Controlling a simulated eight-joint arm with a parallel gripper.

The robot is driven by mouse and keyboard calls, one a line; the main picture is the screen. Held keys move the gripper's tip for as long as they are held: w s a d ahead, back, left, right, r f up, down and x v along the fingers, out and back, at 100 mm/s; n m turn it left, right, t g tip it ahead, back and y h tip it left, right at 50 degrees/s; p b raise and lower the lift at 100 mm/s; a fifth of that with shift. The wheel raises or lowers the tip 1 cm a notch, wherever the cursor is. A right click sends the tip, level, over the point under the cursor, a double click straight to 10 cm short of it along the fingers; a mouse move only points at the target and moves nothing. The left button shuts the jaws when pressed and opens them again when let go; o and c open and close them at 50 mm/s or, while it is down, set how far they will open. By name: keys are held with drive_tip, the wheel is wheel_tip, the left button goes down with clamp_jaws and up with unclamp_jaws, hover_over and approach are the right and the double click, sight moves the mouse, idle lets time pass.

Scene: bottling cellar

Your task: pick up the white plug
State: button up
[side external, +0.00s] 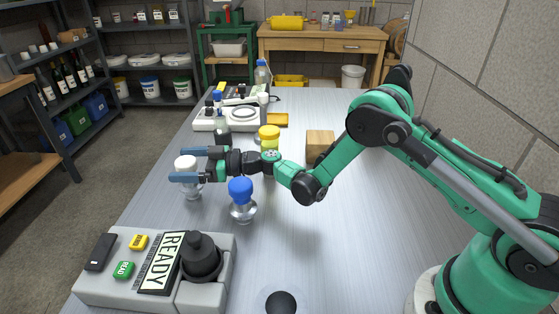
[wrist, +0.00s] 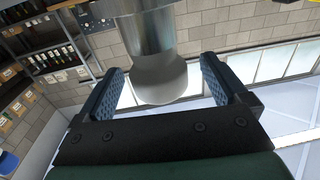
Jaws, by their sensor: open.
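The white plug (side external: 187,162) sits upright on a shiny rounded base (side external: 192,188) on the left part of the metal bench. My gripper (side external: 178,165) reaches in from the right at plug height. Its two blue fingers are open, one on the far side and one on the near side of the plug. In the wrist view, a pale rounded end (wrist: 160,85) below a grey cylinder shows between the spread fingers of my gripper (wrist: 163,72), with a gap on both sides. I cannot tell whether either finger touches it.
A blue plug (side external: 240,190) on a shiny base stands close in front of my wrist. A yellow plug (side external: 269,134) and a wooden block (side external: 320,145) stand behind the arm. A grey console (side external: 222,253) with a READY sign fills the near left. The bench's right middle is clear.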

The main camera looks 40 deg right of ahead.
drive_tip(key=shift+x, duration=1.05)
clamp_jaws()
